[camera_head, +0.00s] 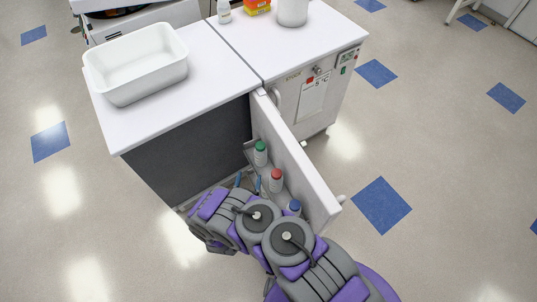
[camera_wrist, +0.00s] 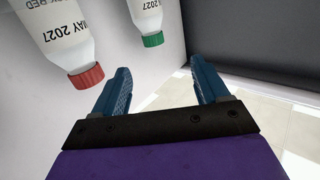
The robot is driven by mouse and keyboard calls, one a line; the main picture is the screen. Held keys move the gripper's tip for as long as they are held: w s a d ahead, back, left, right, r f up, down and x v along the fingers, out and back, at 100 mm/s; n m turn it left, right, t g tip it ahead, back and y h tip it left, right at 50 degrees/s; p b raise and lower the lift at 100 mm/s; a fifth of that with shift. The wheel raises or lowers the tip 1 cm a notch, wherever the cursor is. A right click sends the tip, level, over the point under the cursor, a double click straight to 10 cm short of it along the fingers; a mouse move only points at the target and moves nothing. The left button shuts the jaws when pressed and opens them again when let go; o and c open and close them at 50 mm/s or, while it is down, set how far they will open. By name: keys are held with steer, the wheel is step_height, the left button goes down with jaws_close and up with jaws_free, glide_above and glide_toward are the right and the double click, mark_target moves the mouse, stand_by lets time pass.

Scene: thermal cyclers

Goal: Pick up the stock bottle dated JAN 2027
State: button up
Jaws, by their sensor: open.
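Three white bottles stand on the inner shelf (camera_head: 249,146) of an open door: a green-capped bottle (camera_head: 260,156), a red-capped bottle (camera_head: 276,183) and a blue-capped bottle (camera_head: 293,208), partly hidden by my arm. My gripper (camera_head: 248,182) is open and empty beside them, on the cabinet side. In the wrist view, the red-capped bottle (camera_wrist: 53,30) reads MAY 2027. The green-capped bottle (camera_wrist: 147,14) shows 2027, its month cut off or unreadable. Both are apart from the open fingers (camera_wrist: 160,80). The blue-capped bottle's label is not readable.
The open white door (camera_head: 300,165) bounds the bottles on the right. The dark cabinet side (camera_head: 190,143) lies left. On the counters are a white tub (camera_head: 138,85), a small bottle (camera_head: 224,12), an orange box (camera_head: 257,6) and a white container (camera_head: 293,12). Floor at right is clear.

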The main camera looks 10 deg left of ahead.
steer(key=s+d+t, duration=0.1)
steer(key=s+d, duration=0.2)
steer(key=b, duration=0.2)
glide_toward(259, 150)
steer(key=w, duration=0.3)
steer(key=shift+w+d+f+n, duration=0.25)
steer(key=shift+w+d+n, duration=0.05)
steer(key=shift+w+d, duration=0.05)
steer(key=w, duration=0.1)
steer(key=w+a+b, duration=0.1)
steer(key=w, duration=0.1)
steer(key=w+b, duration=0.1)
steer(key=w, duration=0.1)
steer(key=shift+a+r, duration=0.15)
steer(key=shift+r, duration=0.1)
steer(key=shift+w, duration=0.55)
steer(key=shift+r, duration=0.1)
steer(key=shift+c, duration=0.4)
jaws_close()
